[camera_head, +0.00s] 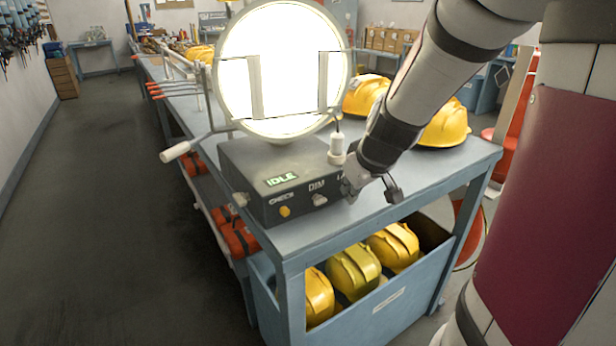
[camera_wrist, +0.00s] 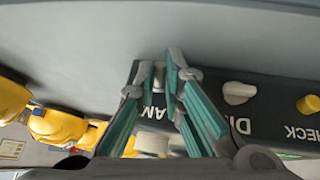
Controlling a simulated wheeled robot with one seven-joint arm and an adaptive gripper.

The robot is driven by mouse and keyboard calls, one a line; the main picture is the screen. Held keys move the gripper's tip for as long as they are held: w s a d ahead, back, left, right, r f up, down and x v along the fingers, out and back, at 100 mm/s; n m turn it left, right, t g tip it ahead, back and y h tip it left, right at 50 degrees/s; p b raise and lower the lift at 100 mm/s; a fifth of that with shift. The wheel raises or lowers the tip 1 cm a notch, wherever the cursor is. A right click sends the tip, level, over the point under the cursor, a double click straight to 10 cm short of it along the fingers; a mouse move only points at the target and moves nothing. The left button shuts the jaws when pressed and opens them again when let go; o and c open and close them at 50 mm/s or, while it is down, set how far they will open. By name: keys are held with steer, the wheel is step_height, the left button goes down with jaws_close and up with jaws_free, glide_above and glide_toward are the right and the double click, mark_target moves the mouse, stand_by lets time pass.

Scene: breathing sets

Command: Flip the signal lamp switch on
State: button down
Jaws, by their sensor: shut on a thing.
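The signal lamp is a dark grey box (camera_head: 250,165) on the blue bench, with a large round glowing white face (camera_head: 285,70) above it. A small green display (camera_head: 281,180) on it reads "IDLE". The front panel has a yellow CHECK button (camera_head: 285,211) and a grey DIM knob (camera_head: 319,199). My gripper (camera_head: 368,190) is at the box's right front corner. In the wrist view its fingertips close around a small metal switch lever (camera_wrist: 159,74), beside partly covered lettering ending "AM". The lever's tilt is hard to tell, and my gripper hides it in the head view.
A white cylindrical cap (camera_head: 337,145) stands on the box close to my gripper. A crank handle (camera_head: 180,150) sticks out left. Yellow helmets (camera_head: 446,124) lie behind my arm, and more sit in a blue bin (camera_head: 390,300) below. The floor at left (camera_head: 100,220) is clear.

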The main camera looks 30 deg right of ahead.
steer(key=c, duration=1.7)
jaws_free()
steer(key=shift+r, duration=0.1)
steer(key=v, duration=1.2)
steer(key=shift+a, duration=0.1)
